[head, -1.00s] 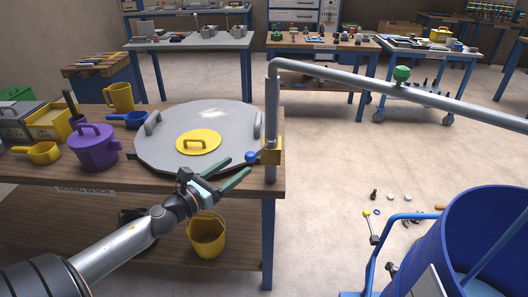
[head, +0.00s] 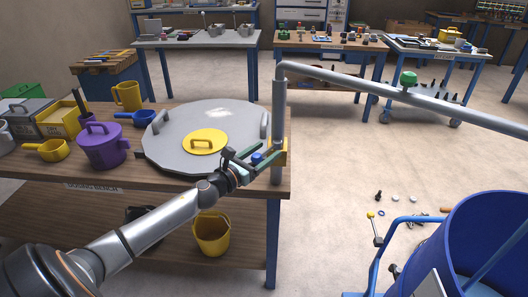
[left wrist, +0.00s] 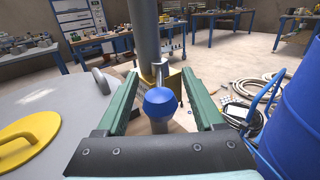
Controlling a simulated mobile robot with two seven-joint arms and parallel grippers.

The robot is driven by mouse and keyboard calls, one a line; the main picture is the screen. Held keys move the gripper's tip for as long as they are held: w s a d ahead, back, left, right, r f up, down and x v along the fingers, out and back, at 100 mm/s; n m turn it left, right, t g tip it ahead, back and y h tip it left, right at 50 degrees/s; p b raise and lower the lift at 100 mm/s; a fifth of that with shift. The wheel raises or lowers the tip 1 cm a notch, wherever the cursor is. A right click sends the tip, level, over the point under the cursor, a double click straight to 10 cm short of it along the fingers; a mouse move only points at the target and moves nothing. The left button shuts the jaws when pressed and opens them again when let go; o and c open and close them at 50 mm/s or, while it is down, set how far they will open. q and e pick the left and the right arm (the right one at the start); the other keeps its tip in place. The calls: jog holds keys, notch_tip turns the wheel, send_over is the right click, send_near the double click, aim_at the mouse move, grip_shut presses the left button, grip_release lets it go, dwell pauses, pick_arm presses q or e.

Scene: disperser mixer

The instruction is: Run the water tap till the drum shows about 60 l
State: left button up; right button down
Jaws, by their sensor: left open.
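The water tap's blue knob (left wrist: 160,102) sits on a yellow block (head: 284,152) at the foot of a grey standpipe (head: 279,120). The pipe bends over and runs right toward the blue drum (head: 472,245). My left gripper (head: 268,155) is open at the knob. In the left wrist view its two green fingers (left wrist: 160,105) stand on either side of the knob, with gaps showing. The drum shows at the right edge of the left wrist view (left wrist: 302,110). I cannot read any level on it. My right gripper is not in view.
A big grey lid (head: 170,145) with a yellow hatch (head: 205,141) lies on the dosing bench (head: 225,187) beside the tap. A purple pot (head: 102,147) and a yellow jug (head: 127,96) stand left. A green knob (head: 408,78) sits on the overhead pipe.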

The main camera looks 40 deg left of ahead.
pick_arm(q)
grip_shut()
dwell(0.6)
dwell(0.9)
